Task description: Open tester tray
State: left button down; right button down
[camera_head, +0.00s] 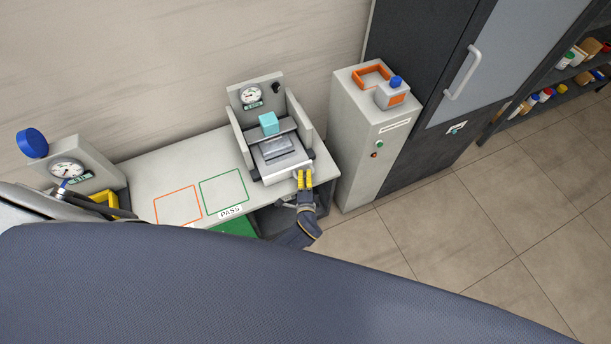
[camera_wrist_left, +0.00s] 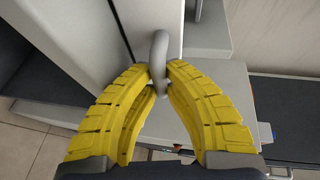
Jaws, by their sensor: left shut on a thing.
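The tester (camera_head: 257,95) is a light grey unit with side walls and a round gauge, at the right end of the bench. Its tray (camera_head: 282,163) is at the front, low between the walls, and a teal block (camera_head: 269,123) sits behind and above it. My left gripper (camera_head: 304,178) has yellow fingers at the tray's front right. In the left wrist view the fingers (camera_wrist_left: 160,80) are closed around a grey curved handle (camera_wrist_left: 160,48) on a pale panel. How far the tray is out is hard to tell. My right gripper is not in view.
A grey cabinet (camera_head: 352,150) stands close right of the tester, with an orange frame (camera_head: 371,76) and a blue-capped container (camera_head: 392,95) on top. Left on the bench are orange and green outlined squares, a PASS label (camera_head: 230,211) and another gauge unit (camera_head: 75,170). Floor at right is clear.

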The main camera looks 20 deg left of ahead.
pick_arm(q)
jog(key=s+d, duration=0.6)
jog(key=s, duration=0.1)
jog(key=shift+s+d, duration=0.15)
jog(key=shift+d, duration=0.1)
jog(key=c, duration=1.7)
grip_release()
jog(key=v, duration=0.7)
jog(key=shift+s, duration=0.25)
